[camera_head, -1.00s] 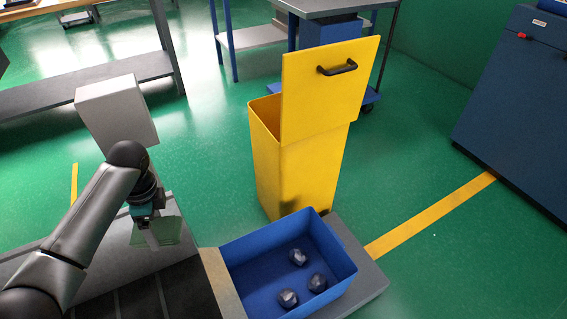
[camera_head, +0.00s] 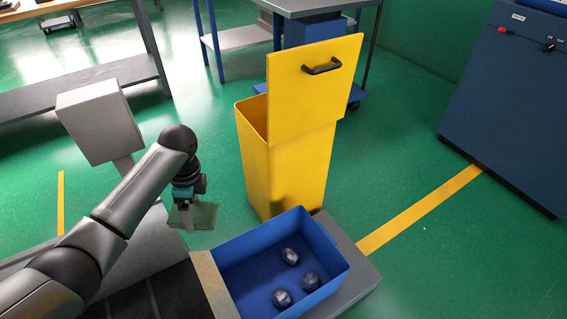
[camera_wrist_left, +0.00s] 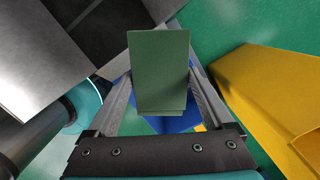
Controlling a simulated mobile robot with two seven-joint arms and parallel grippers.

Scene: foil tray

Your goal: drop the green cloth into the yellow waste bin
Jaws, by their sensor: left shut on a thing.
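My left gripper (camera_head: 188,214) is shut on the green cloth (camera_head: 204,215), which looks flat and folded. It holds the cloth in the air to the left of the yellow waste bin (camera_head: 290,180), apart from it. The bin stands on the floor with a tall yellow panel with a black handle (camera_head: 321,67) upright at its top. Part of its opening shows at the left. In the left wrist view the green cloth (camera_wrist_left: 160,72) lies between the two fingers, and the yellow bin (camera_wrist_left: 270,95) is at the right. My right gripper is not in view.
A blue box (camera_head: 333,268) with 3 dark lumps (camera_head: 290,257) stands in front of the bin. A grey boxy unit (camera_head: 98,122) is behind my left arm. A dark blue cabinet (camera_head: 510,110) stands at the right. Green floor lies between the cloth and the bin.

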